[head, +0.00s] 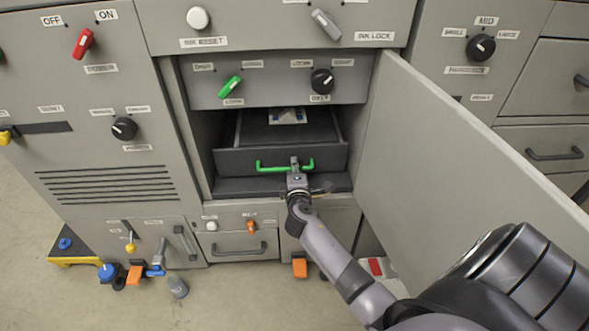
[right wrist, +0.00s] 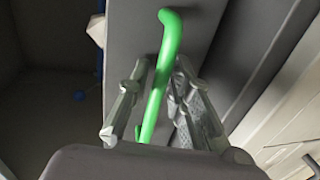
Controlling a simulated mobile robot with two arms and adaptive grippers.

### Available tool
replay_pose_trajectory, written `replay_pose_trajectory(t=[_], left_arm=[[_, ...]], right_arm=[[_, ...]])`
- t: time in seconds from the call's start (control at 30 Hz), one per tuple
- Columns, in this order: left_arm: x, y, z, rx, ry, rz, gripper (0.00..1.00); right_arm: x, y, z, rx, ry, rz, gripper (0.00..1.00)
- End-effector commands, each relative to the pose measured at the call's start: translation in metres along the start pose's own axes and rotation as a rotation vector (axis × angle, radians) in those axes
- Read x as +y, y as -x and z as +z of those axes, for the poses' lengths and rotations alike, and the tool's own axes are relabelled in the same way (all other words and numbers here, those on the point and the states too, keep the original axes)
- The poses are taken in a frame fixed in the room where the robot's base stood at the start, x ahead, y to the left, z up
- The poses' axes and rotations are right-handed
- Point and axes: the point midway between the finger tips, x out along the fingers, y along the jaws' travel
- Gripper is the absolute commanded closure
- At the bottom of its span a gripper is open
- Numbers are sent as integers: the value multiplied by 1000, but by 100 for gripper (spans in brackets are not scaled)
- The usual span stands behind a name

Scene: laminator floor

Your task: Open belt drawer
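The belt drawer (head: 232,160) is a dark grey drawer inside the open cabinet bay, below the grey control panel. It stands partly pulled out, with its inside showing behind the front. A green bar handle (head: 272,168) runs across its front. My right gripper (head: 295,166) is at the middle of this handle. In the right wrist view its two fingers (right wrist: 162,85) lie on either side of the green handle (right wrist: 163,60), close against it, and look shut on it. The contact itself is partly hidden. My left gripper is not in view.
A large grey door (head: 465,150) stands swung open to the right of the bay, beside my right arm. A small printed item (head: 287,116) shows at the back of the bay. A lower drawer (head: 235,244) is shut. Several small objects, including a grey bottle (head: 177,287), are on the floor.

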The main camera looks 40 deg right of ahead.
Motion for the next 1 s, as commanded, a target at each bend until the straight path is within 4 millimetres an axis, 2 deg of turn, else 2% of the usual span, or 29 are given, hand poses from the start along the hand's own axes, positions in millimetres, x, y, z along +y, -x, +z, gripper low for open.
replay_pose_trajectory(t=[0.17,0.47,1.0], left_arm=[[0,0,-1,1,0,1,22],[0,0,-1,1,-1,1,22],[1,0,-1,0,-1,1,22]], right_arm=[[0,0,0,0,0,0,80],[0,0,0,0,1,0,100],[0,1,0,0,1,-1,100]])
